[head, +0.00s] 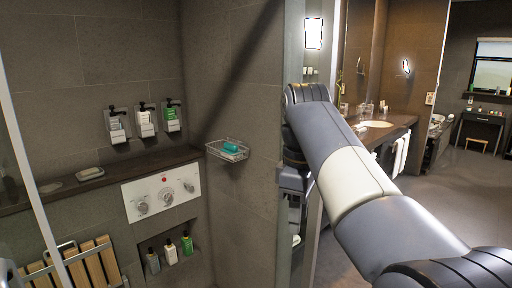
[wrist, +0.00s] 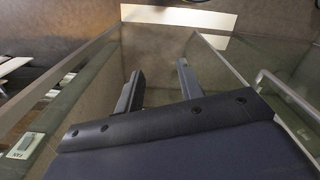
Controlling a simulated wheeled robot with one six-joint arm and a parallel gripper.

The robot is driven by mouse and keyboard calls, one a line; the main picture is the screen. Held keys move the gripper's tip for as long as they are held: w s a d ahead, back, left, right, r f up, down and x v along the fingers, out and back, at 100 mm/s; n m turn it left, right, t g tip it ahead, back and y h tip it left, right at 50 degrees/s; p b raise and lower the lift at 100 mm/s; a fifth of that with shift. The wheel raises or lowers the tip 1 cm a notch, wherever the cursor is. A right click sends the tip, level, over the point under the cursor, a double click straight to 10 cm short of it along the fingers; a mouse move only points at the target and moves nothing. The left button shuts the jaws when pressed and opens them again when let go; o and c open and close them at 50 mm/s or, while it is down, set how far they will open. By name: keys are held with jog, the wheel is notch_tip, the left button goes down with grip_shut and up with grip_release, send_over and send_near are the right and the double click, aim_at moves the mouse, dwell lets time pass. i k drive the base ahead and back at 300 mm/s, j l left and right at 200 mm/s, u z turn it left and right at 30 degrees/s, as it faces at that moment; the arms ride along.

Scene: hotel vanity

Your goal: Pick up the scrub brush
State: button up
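A small teal-green item (head: 231,147) lies in a wire basket (head: 228,155) fixed to the tiled wall in the head view. It may be the scrub brush, but it is too small to tell. My gripper (wrist: 161,70) shows in the wrist view with its two fingers apart and nothing between them. Glass panels and their edges lie around and beyond the fingers. In the head view my arm reaches up at the right of the basket, and the gripper itself cannot be made out there.
A ledge (head: 112,178) carries a soap dish (head: 89,173). Bottles hang in holders (head: 145,122) above it. A shower control panel (head: 161,192) and a slatted wooden seat (head: 92,265) are below. A vanity counter (head: 385,130) stands at the right, with open floor (head: 450,200) before it.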

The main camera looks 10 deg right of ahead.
aim_at(229, 148)
jog(key=i+l+u, duration=0.2)
jog(key=i, duration=0.25)
jog(key=i+l+u, duration=0.15)
jog(key=i, duration=0.3)
jog(key=i+j+z, duration=0.25)
jog(key=i+j, duration=0.6)
jog(key=i+j+z, duration=0.15)
jog(key=i+z, duration=0.2)
jog(key=i+j+z, duration=0.25)
jog(key=z, duration=0.15)
